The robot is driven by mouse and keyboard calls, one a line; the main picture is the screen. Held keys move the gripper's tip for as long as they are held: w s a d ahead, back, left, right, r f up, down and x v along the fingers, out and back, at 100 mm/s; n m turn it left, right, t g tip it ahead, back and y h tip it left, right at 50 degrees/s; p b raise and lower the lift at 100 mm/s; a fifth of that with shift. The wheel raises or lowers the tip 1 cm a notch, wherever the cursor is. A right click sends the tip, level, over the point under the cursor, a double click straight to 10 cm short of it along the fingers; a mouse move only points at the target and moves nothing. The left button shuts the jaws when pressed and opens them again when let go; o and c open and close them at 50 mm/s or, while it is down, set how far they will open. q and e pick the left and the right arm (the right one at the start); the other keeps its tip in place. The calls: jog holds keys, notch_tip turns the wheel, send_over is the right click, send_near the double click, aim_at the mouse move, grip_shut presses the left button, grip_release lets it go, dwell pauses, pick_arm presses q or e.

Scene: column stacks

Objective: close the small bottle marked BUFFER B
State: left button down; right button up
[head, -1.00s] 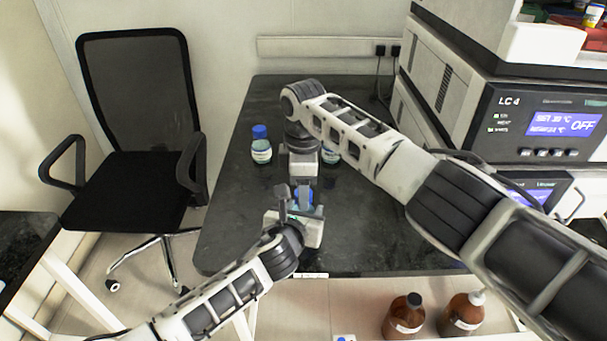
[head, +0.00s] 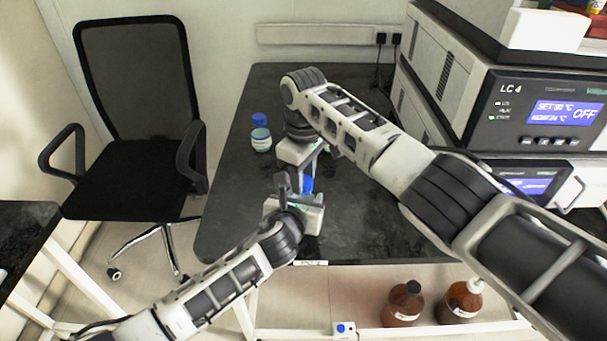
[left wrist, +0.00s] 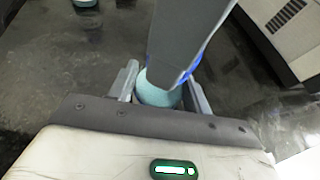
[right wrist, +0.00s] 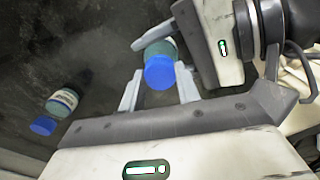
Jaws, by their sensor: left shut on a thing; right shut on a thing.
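A small bottle with teal contents (left wrist: 158,94) is held between the fingers of my left gripper (left wrist: 165,90); the left gripper also shows in the head view (head: 298,198). A blue cap (right wrist: 160,73) is at the bottle's top, between the fingers of my right gripper (right wrist: 158,88). The cap also shows in the head view (head: 307,184). The right gripper (head: 307,178) is shut on the cap, close against the left gripper. The cap's seating is hidden, and no label can be read on this bottle.
Another blue-capped bottle (head: 261,135) stands on the dark bench (head: 225,215) to the left; it shows in the right wrist view (right wrist: 62,102). The LC instrument (head: 530,115) stands at right. Brown bottles (head: 403,304) are below the bench front.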

jog(key=o, duration=1.1)
jog(key=shift+c, duration=0.2)
jog(key=shift+r, duration=2.3)
jog(key=shift+c, duration=0.3)
jog(key=r+n, duration=0.1)
jog(key=n, duration=0.1)
jog(key=shift+r+n, duration=0.3)
jog(key=r+n, duration=0.1)
jog(key=n, duration=0.1)
jog(key=r+n, duration=0.1)
jog(key=shift+d+n, duration=0.1)
jog(key=shift+n, duration=0.3)
jog(key=shift+f, duration=4.1)
